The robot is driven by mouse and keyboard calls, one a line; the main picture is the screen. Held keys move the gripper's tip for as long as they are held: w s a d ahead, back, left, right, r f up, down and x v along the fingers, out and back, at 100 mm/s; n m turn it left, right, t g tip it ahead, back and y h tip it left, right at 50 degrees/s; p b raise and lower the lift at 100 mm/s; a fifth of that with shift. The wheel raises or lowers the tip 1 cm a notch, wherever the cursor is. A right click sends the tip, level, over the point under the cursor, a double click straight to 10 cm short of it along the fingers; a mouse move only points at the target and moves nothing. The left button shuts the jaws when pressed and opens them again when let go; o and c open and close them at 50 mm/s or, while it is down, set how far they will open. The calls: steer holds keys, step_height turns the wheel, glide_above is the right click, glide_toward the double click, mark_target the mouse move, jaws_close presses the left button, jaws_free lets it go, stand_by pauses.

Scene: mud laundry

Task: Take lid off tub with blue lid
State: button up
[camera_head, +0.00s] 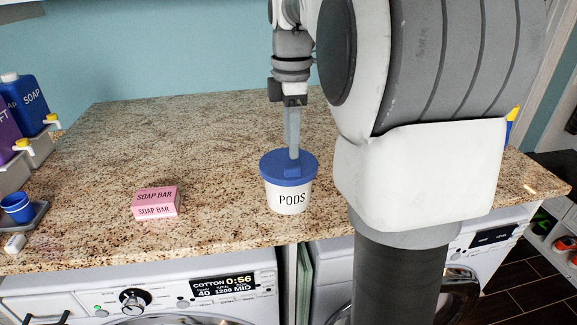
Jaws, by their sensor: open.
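The white tub (288,199) marked PODS stands upright on the granite counter. Its blue lid (271,166) sits on top and has a small raised blue handle in the middle. My gripper (293,152) points straight down over the lid, with its fingertips at the handle. It is open. Only one finger shows clearly, so I cannot tell whether the fingers touch the handle.
A pink soap bar box (156,202) lies left of the tub. Blue and purple soap bottles (33,103) and a blue cup (17,208) stand at the far left. Washing machines (150,297) sit below the counter's front edge. The counter behind the tub is clear.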

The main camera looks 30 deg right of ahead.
mark_target(293, 167)
steer(key=f, duration=0.6)
steer(key=shift+w+d+f, duration=0.2)
steer(key=shift+d, duration=0.05)
jaws_close()
